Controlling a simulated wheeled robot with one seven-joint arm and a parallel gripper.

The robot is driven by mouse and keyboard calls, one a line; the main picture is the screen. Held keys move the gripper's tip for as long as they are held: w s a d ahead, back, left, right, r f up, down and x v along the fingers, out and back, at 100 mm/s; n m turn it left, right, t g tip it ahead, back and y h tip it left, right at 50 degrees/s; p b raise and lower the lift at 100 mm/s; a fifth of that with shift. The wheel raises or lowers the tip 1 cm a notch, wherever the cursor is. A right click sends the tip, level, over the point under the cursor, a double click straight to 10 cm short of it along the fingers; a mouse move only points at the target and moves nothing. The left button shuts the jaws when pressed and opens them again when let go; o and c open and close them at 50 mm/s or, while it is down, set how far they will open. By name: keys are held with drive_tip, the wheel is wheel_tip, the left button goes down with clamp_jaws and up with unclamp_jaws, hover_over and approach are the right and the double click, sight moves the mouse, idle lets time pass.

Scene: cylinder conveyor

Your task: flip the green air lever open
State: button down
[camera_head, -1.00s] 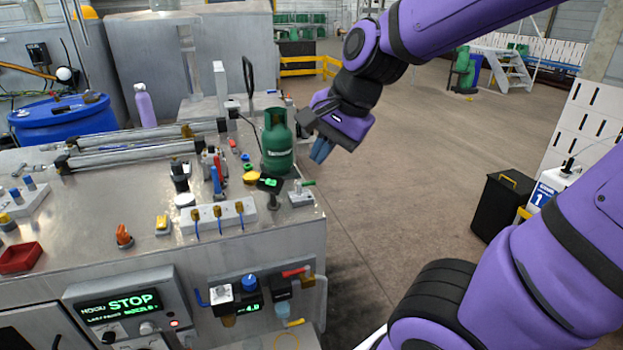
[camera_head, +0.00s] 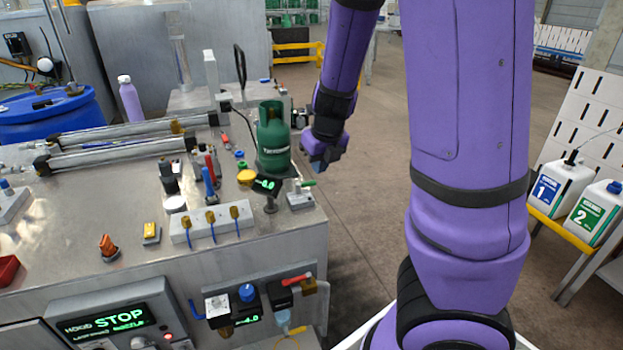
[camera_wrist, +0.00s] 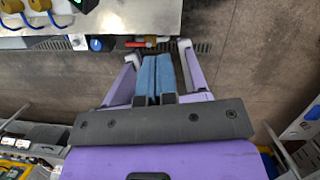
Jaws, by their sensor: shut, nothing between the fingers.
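The green lever (camera_head: 305,184) is a small handle on a metal valve block (camera_head: 299,199) at the right edge of the steel bench top. It lies roughly level and points right. My gripper (camera_head: 319,166) hangs just beyond and above it, with a visible gap in the picture. In the wrist view my gripper's blue fingers (camera_wrist: 157,80) are together and empty. I cannot make out the green lever clearly in the wrist view.
A green gas cylinder (camera_head: 274,145) stands just left of my gripper. A red-handled valve (camera_head: 296,280) is on the bench's front face; its red handle also shows in the wrist view (camera_wrist: 140,44). White jugs (camera_head: 562,188) stand at right. The floor right of the bench is clear.

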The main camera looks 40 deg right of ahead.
sight(312, 182)
drive_tip(key=shift+w+d+f+m+h, duration=0.25)
drive_tip(key=shift+w+d+m+h, duration=0.25)
drive_tip(key=shift+d+m, duration=0.45)
drive_tip(key=shift+w+a+f, duration=0.1)
drive_tip(key=shift+a+f, duration=0.05)
drive_tip(key=shift+x, duration=4.8)
drive_tip(key=shift+w+d+f, duration=0.15)
drive_tip(key=shift+w, duration=0.5)
drive_tip(key=shift+w+d+f, duration=0.1)
drive_tip(key=shift+w, duration=0.55)
drive_tip(key=shift+w+d+f, duration=0.15)
drive_tip(key=shift+w, duration=0.5)
